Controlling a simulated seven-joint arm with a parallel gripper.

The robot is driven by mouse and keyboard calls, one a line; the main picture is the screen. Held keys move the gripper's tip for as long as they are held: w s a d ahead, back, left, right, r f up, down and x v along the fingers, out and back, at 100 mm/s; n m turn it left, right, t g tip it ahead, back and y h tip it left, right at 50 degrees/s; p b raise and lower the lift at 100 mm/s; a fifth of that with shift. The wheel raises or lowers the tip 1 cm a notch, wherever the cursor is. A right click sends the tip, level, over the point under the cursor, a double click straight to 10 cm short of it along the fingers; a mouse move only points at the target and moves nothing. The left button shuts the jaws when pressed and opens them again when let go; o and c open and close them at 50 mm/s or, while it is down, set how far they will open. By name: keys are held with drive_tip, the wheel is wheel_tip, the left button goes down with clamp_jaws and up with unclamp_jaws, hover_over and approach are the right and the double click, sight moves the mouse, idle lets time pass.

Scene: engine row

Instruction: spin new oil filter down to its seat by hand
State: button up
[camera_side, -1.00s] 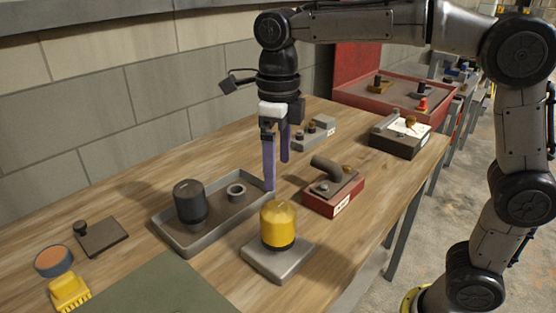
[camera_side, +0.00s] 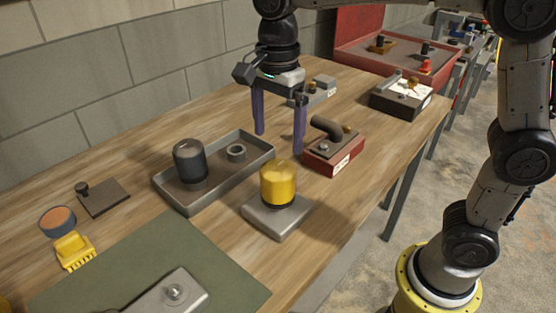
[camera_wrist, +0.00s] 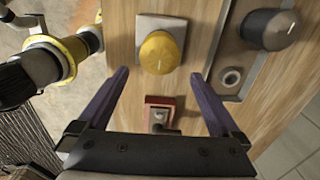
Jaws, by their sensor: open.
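The yellow oil filter (camera_side: 278,184) stands upright on a grey metal block (camera_side: 279,219) on the wooden bench. It also shows in the wrist view (camera_wrist: 159,52), on its pale block, with a light mark on its top. I cannot tell how far down it sits. My gripper (camera_side: 279,143) is open and empty, with two purple fingers pointing down, above and behind the filter. In the wrist view the fingers (camera_wrist: 160,80) are spread wide, with the filter ahead between their lines. A dark filter (camera_side: 190,161) stands in a grey tray (camera_side: 184,207).
A ring (camera_side: 236,152) lies in the tray, left of the yellow filter. A red block with a dark pipe (camera_side: 334,150) stands close behind right. A green mat (camera_side: 160,255) lies in front with a metal part (camera_side: 170,293). Bare bench shows right of the filter block.

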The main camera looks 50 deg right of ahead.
sight(278, 178)
wheel_tip(278, 178, down, 12)
drive_tip(key=shift+r, duration=0.1)
idle(0.4)
drive_tip(key=c, duration=1.5)
drive_tip(key=o, duration=1.5)
